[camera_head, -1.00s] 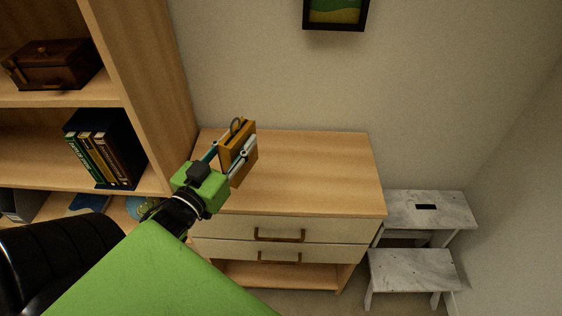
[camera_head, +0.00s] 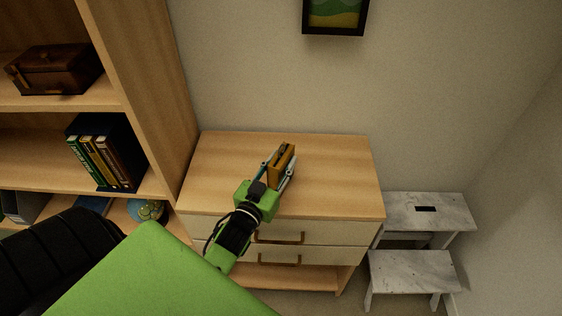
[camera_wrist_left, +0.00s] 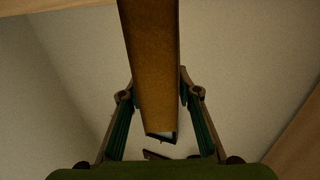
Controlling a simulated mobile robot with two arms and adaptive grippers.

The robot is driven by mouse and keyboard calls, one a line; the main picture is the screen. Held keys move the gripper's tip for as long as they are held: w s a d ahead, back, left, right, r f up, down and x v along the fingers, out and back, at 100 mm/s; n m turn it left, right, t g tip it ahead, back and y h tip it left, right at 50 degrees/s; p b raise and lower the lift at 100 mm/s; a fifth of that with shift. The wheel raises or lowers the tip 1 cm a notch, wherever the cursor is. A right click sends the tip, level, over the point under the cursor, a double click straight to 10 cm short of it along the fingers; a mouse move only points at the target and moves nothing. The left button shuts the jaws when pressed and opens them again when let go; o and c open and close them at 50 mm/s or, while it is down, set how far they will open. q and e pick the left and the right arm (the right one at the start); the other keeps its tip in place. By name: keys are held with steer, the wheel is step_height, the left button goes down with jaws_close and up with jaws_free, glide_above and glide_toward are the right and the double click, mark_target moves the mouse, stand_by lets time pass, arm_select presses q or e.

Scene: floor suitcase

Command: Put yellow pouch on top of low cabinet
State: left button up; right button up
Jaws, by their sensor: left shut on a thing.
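The yellow pouch (camera_head: 283,164) is a small boxy mustard-coloured thing. My left gripper (camera_head: 279,172) is shut on it and holds it over the middle of the low cabinet's top. The pouch (camera_wrist_left: 150,65) also shows in the left wrist view between the two fingers of my left gripper (camera_wrist_left: 158,100). The low cabinet (camera_head: 335,175) is light wood with pale drawer fronts and brown handles. I cannot tell whether the pouch touches the cabinet top. My right gripper does not show.
A wooden bookcase (camera_head: 150,90) with books (camera_head: 100,155) and a brown box (camera_head: 55,68) stands at the left. A grey step stool (camera_head: 415,265) stands right of the cabinet. A framed picture (camera_head: 335,15) hangs above. The rest of the cabinet top is bare.

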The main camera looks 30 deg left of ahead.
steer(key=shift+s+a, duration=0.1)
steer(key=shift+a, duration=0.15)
arm_select(q)
steer(key=o, duration=1.3)
steer(key=shift+c, duration=0.2)
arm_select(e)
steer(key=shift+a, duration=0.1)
arm_select(q)
steer(key=shift+s, duration=0.3)
steer(key=s+d+b, duration=0.1)
steer(key=s+b, duration=0.1)
steer(key=s, duration=0.9)
steer(key=shift+s+d, duration=0.2)
steer(key=shift+d, duration=0.2)
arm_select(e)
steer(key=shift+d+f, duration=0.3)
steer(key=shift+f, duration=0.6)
